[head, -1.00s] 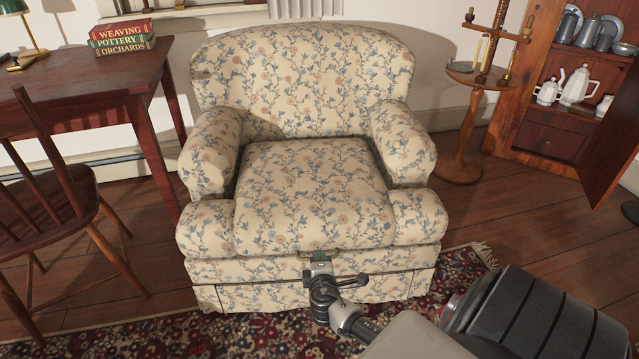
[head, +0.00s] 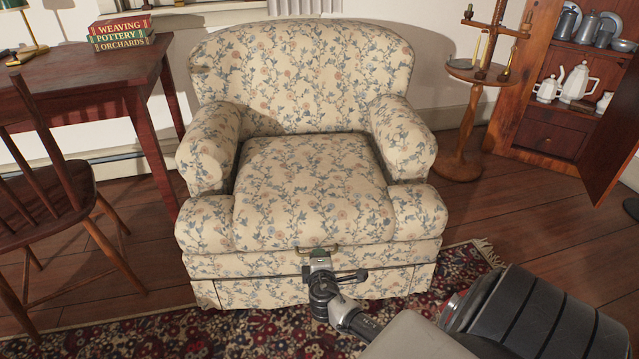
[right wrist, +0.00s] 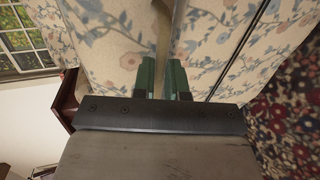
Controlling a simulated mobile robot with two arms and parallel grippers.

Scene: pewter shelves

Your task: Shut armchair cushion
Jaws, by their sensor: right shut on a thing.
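The armchair cushion (head: 312,195) is a cream floral seat pad lying between the arms of the floral armchair (head: 300,85). It looks nearly flat, and its front edge is close to the chair's front band. A small brass handle (head: 333,246) sits at the middle of its front edge. My right gripper (head: 320,253) is at this handle, shut on it. In the right wrist view the green fingertips (right wrist: 161,78) are close against the floral fabric, and the grip itself is partly hidden. My left gripper is out of view.
A wooden desk (head: 85,80) with books (head: 122,32) and a wooden chair (head: 45,190) stand at the left. A round candle stand (head: 470,130) and an open cabinet (head: 560,100) are at the right. A patterned rug (head: 180,335) lies in front.

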